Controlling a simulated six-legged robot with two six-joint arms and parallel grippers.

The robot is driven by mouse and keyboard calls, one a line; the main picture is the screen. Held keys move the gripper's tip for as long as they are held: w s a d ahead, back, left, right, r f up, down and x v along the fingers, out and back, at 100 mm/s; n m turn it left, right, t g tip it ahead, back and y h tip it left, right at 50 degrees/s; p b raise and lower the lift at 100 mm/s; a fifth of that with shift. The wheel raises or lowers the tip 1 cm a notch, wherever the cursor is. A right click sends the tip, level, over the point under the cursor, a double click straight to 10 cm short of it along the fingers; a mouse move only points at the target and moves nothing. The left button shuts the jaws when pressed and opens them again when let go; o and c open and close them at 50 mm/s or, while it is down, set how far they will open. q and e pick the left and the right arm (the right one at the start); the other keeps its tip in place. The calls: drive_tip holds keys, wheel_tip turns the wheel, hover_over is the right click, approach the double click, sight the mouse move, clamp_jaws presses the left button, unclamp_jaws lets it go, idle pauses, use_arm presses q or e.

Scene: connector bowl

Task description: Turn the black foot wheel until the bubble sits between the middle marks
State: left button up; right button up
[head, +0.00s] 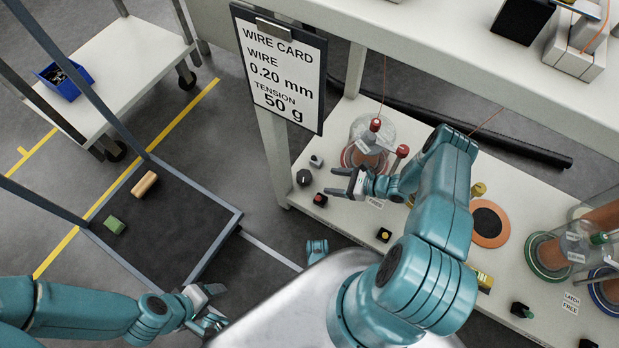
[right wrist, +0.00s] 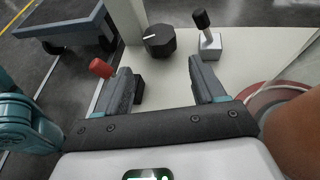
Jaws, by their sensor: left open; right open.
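A black faceted knob with a white line on top stands on the bench in the right wrist view (right wrist: 159,40). It also shows in the head view (head: 304,177) near the bench's left end; I cannot tell whether it is the foot wheel. My right gripper (head: 331,182) is open and empty. In the right wrist view (right wrist: 160,70) its fingers point toward the knob, which lies beyond the tips, apart from them. No bubble or middle marks can be made out. My left gripper (head: 208,304) is open and empty over the floor, away from the bench.
A small lever with a black grip on a pale block (right wrist: 208,44) stands right of the knob. A red button (right wrist: 101,67) is by the left finger. A wire card (head: 280,72) hangs above. Spools under clear covers crowd the bench (head: 345,218) farther right.

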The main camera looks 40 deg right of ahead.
drive_tip(key=b+x, duration=0.2)
drive_tip(key=x, duration=0.6)
drive_tip(key=shift+w+a+f, duration=0.1)
drive_tip(key=shift+w+f, duration=0.05)
drive_tip(key=shift+f, duration=0.05)
use_arm(q)
drive_tip(key=shift+w+a+f, duration=0.1)
drive_tip(key=shift+a+f, duration=0.1)
drive_tip(key=shift+f, duration=0.4)
drive_tip(key=shift+w+a+f, duration=0.1)
drive_tip(key=shift+a+f, duration=0.05)
drive_tip(key=shift+f, duration=0.45)
use_arm(e)
drive_tip(key=shift+w+a+f, duration=0.1)
drive_tip(key=shift+w+a, duration=0.15)
drive_tip(key=shift+w, duration=0.2)
